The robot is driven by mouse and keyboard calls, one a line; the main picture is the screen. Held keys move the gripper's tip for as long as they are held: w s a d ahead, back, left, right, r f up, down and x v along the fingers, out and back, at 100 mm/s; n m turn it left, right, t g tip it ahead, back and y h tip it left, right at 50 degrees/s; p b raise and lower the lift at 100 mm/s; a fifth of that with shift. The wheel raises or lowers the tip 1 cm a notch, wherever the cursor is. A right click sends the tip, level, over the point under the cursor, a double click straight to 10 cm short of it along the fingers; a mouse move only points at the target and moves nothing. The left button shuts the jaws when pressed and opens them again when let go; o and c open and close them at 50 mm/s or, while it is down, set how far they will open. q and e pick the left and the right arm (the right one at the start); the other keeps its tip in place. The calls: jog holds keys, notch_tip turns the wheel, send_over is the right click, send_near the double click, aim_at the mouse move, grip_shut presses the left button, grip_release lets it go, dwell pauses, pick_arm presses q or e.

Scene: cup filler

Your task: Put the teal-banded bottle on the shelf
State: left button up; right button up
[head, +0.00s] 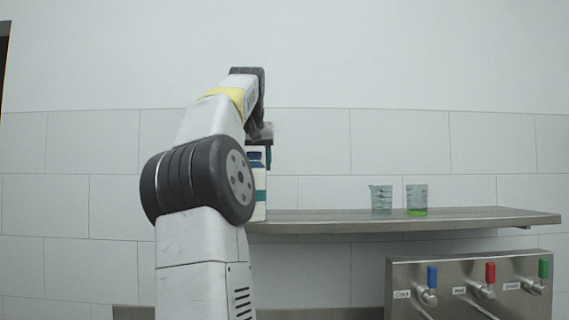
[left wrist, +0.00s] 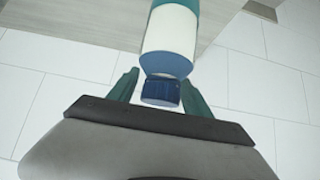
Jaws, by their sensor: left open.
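The teal-banded bottle (head: 260,182) is white with a dark blue cap. It looks upright at the left end of the metal shelf (head: 400,222), partly hidden behind my left arm. In the left wrist view the bottle (left wrist: 170,35) shows its white body, a teal band at the top edge and its blue cap. My left gripper (left wrist: 160,84) is open, its teal fingers one on each side of the cap, with gaps visible. In the head view the gripper (head: 262,153) is above the bottle, mostly hidden. My right gripper is not in view.
Two beakers stand farther right on the shelf: a clear one (head: 381,199) and one with green liquid (head: 417,199). Below is a metal dispenser (head: 470,285) with blue, red and green taps. The shelf between bottle and beakers is clear. A tiled wall is behind.

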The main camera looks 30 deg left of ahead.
pick_arm(q)
jog(key=v, duration=1.2)
jog(key=shift+d+r, duration=0.1)
jog(key=d+f+m+h, duration=0.1)
jog(key=d+f+m, duration=0.1)
jog(key=d+f, duration=0.45)
jog(key=d+f+m+h, duration=0.1)
jog(key=d+f+m, duration=0.25)
jog(key=d, duration=0.65)
jog(key=s+d+f+h, duration=0.1)
jog(key=s+d+f, duration=0.3)
jog(key=f, duration=0.7)
jog(key=s+d+f+g+h, duration=0.1)
jog(key=s+d+f+h, duration=0.1)
jog(key=s+f, duration=0.4)
jog(key=s+d+f+g+h, duration=0.1)
jog(key=s+d+f, duration=0.4)
jog(key=f, duration=1)
jog(key=shift+s+d+f+m+h, duration=0.15)
jog(key=shift+d+f+m+h, duration=0.15)
jog(key=shift+d+m, duration=0.05)
